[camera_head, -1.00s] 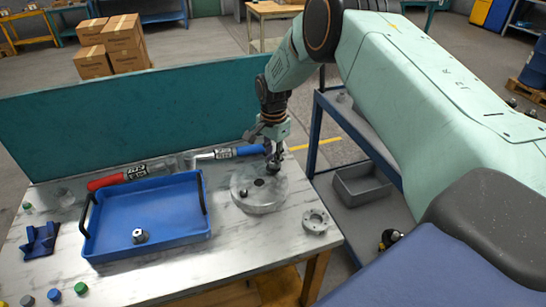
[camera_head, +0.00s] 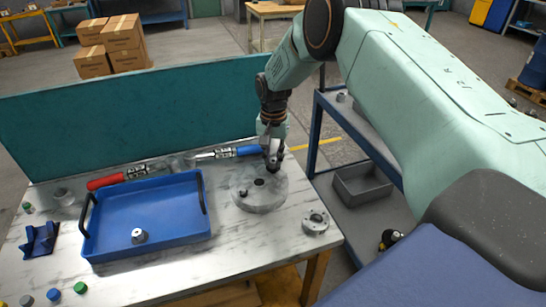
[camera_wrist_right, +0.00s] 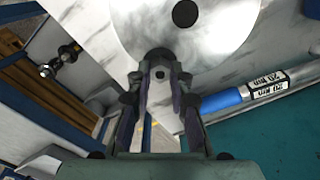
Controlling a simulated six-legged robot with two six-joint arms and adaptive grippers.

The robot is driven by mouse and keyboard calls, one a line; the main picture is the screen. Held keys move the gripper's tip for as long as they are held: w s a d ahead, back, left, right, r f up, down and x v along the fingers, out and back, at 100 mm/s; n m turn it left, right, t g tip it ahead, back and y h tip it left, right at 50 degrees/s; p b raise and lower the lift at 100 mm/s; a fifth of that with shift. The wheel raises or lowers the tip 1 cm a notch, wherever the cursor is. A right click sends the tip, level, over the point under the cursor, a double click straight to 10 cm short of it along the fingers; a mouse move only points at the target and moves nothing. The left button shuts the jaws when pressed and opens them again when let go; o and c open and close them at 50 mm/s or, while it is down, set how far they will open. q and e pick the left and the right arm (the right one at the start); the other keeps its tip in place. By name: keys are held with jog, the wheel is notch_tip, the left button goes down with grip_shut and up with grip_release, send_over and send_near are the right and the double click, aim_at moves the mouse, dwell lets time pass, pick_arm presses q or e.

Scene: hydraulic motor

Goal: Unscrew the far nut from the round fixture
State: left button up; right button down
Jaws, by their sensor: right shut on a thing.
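The round fixture (camera_head: 262,207) is a grey metal disc lying on the marble-topped table, with a dark central hole. It also shows in the right wrist view (camera_wrist_right: 225,30). My right gripper (camera_head: 273,163) points down at the disc's far right edge. It is shut on the far nut (camera_wrist_right: 159,56), a dark part between the fingertips, mostly hidden by them. I cannot tell whether the nut has lifted off its stud. A small dark near nut or stud (camera_head: 243,193) is on the disc's near left side. My left gripper is not in view.
A blue tray (camera_head: 150,252) with a metal nut (camera_head: 139,236) in it stands left of the fixture. A flanged ring (camera_head: 315,221) is at the front right. A teal panel (camera_head: 130,118) closes the back.

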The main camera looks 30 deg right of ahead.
jog(key=shift+s+f, duration=0.15)
jog(key=shift+s, duration=0.05)
jog(key=c, duration=1.6)
grip_release()
jog(key=shift+o, duration=0.8)
jog(key=shift+s+r, duration=0.1)
jog(key=shift+r, duration=0.15)
